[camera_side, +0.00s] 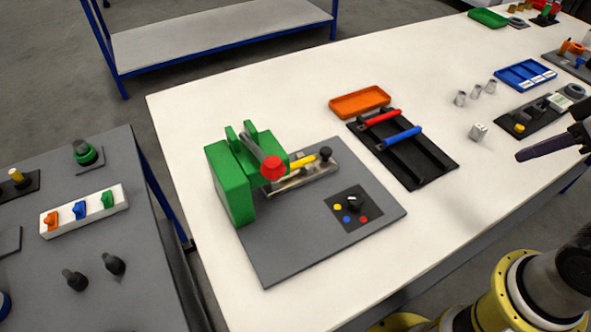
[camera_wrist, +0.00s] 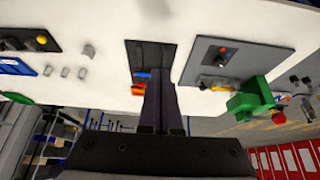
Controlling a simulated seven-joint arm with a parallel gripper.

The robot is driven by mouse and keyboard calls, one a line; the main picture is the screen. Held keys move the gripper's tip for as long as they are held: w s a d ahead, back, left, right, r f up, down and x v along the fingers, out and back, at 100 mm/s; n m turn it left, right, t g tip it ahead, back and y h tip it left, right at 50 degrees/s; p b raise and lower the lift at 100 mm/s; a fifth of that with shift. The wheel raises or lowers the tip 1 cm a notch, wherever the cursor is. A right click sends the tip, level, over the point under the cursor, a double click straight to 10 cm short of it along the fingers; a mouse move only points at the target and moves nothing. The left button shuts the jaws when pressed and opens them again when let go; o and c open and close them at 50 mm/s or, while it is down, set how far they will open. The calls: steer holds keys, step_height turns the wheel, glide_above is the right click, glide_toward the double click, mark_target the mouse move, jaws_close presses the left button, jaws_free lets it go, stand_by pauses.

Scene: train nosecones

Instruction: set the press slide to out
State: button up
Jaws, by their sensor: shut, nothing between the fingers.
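The green press (camera_side: 232,180) stands on a grey base plate (camera_side: 290,250), with a red-knobbed lever (camera_side: 272,167) leaning over its front. The metal press slide (camera_side: 300,180) runs right from the press and ends near a black knob (camera_side: 326,153). A yellow part (camera_side: 304,163) lies along the slide, partly hidden by the red knob. In the wrist view the press (camera_wrist: 250,98) is at the right, with the slide (camera_wrist: 215,84) small beside it. My gripper (camera_side: 522,155) is at the right edge, far from the press. Its fingers (camera_wrist: 161,88) are together and empty.
A panel (camera_side: 354,208) with a dial and coloured dots is on the base plate. A black rack (camera_side: 405,150) with red and blue rods and an orange tray (camera_side: 360,101) stand between press and gripper. Metal cups and a blue tray (camera_side: 525,74) are farther right.

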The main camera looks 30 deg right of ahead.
steer(key=o, duration=0.5)
steer(key=shift+m, duration=0.3)
steer(key=shift+c, duration=0.2)
steer(key=shift+o, duration=1.3)
steer(key=shift+s+m, duration=0.15)
steer(key=shift+m, duration=0.45)
steer(key=shift+o, duration=1.3)
steer(key=r+m, duration=0.1)
steer(key=w+r+m, duration=0.1)
steer(key=r+m, duration=0.1)
steer(key=shift+w+r, duration=0.1)
steer(key=shift+w, duration=0.05)
steer(key=w+r+m, duration=0.3)
steer(key=w+r, duration=0.1)
steer(key=m+g, duration=0.6)
glide_above(326, 150)
step_height(326, 150, down, 9)
step_height(326, 150, down, 14)
steer(key=shift+r, duration=0.1)
